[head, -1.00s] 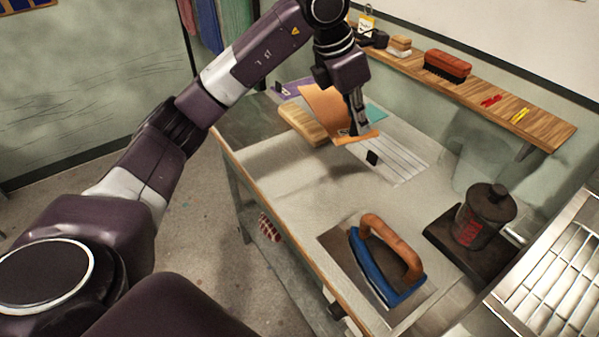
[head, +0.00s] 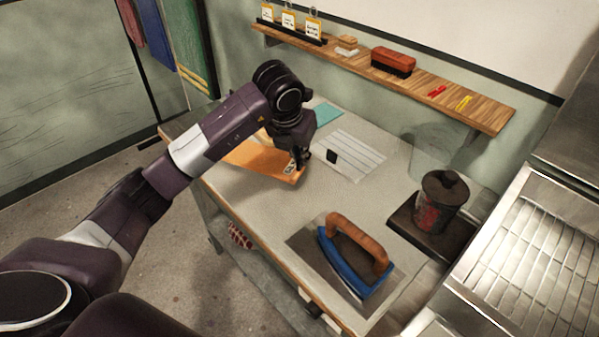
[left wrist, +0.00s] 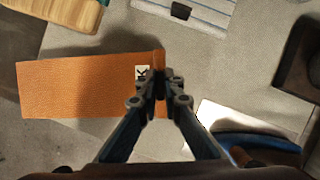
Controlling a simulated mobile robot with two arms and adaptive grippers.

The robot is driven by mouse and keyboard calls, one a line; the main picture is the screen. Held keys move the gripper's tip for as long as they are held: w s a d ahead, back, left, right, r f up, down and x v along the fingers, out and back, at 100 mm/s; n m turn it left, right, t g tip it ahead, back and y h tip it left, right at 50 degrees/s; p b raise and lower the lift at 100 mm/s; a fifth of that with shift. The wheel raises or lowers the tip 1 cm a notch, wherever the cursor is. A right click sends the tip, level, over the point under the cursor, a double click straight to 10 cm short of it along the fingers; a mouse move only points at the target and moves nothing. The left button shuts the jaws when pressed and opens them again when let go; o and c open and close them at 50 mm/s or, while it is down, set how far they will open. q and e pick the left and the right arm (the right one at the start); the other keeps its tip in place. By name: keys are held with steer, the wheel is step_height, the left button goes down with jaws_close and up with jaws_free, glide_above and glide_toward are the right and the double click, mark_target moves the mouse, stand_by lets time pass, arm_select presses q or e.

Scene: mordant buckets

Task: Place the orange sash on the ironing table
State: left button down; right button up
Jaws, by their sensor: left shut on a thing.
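The orange sash (head: 253,158) hangs flat from my left gripper (head: 297,167), over the left part of the ironing table (head: 245,200). In the left wrist view the sash (left wrist: 75,85) stretches left from my shut fingertips (left wrist: 160,88), which pinch its right end beside a small white label with a dark letter. A shadow lies beside the sash on the table; I cannot tell how much of the sash touches the surface. My right gripper is in neither view.
A pale striped cloth (head: 352,155) and a teal cloth (head: 327,114) lie behind. A blue iron (head: 350,267) stands at the front, a dark canister (head: 440,198) at right. A wooden block (left wrist: 65,14) lies near the sash. Bare table lies between sash and iron.

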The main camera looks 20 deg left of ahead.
arm_select(q)
step_height(320, 180, down, 7)
steer(key=shift+f+p, duration=0.1)
steer(key=shift+p, duration=0.55)
steer(key=c, duration=2.5)
jaws_free()
steer(key=shift+c, duration=0.2)
steer(key=o, duration=0.4)
steer(key=shift+o, duration=0.2)
steer(key=b+v, duration=0.2)
steer(key=v, duration=0.9)
steer(key=shift+s+r, duration=0.25)
steer(key=shift+r, duration=0.3)
